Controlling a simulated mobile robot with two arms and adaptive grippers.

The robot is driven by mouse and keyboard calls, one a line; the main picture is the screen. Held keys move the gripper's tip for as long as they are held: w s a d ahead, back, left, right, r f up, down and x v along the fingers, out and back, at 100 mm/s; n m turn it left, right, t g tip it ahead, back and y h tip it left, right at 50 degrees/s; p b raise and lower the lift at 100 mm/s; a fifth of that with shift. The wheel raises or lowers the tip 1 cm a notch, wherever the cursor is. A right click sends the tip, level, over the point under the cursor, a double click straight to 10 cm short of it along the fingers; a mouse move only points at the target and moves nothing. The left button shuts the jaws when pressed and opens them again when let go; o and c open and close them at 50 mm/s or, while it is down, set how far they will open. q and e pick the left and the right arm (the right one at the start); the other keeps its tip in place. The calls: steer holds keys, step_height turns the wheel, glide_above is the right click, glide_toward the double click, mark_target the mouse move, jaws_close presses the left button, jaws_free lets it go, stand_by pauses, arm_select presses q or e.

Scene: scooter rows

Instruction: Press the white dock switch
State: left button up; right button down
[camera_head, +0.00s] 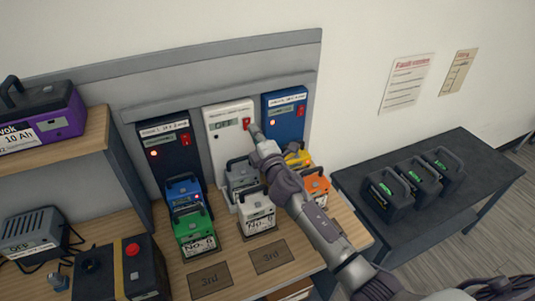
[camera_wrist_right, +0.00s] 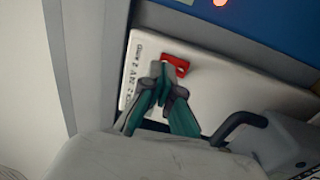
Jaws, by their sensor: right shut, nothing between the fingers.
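The white dock (camera_head: 226,118) stands between two other docks at the back of the bench, with a small display and a red switch (camera_head: 246,122) at its upper right. My right gripper (camera_head: 255,131) is shut and empty, its tips just at the lower right of that switch. In the right wrist view the shut fingertips (camera_wrist_right: 161,72) overlap the edge of the red switch (camera_wrist_right: 178,63) on the white dock face (camera_wrist_right: 215,85). I cannot tell whether they touch it or whether the switch is pressed. My left gripper is not in view.
A black dock (camera_head: 167,137) and a blue dock (camera_head: 285,119) flank the white one, each with a red switch and lit lamp. Several batteries, including a green one (camera_head: 194,233) and a white one (camera_head: 256,212), stand before them. A dark table (camera_head: 470,165) is at right.

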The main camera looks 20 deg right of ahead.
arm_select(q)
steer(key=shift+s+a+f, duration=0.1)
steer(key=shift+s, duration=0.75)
arm_select(e)
steer(key=s+r, duration=0.1)
steer(key=s, duration=0.9)
steer(key=shift+s+d+r, duration=0.2)
steer(key=shift+s, duration=0.15)
steer(key=shift+s, duration=0.1)
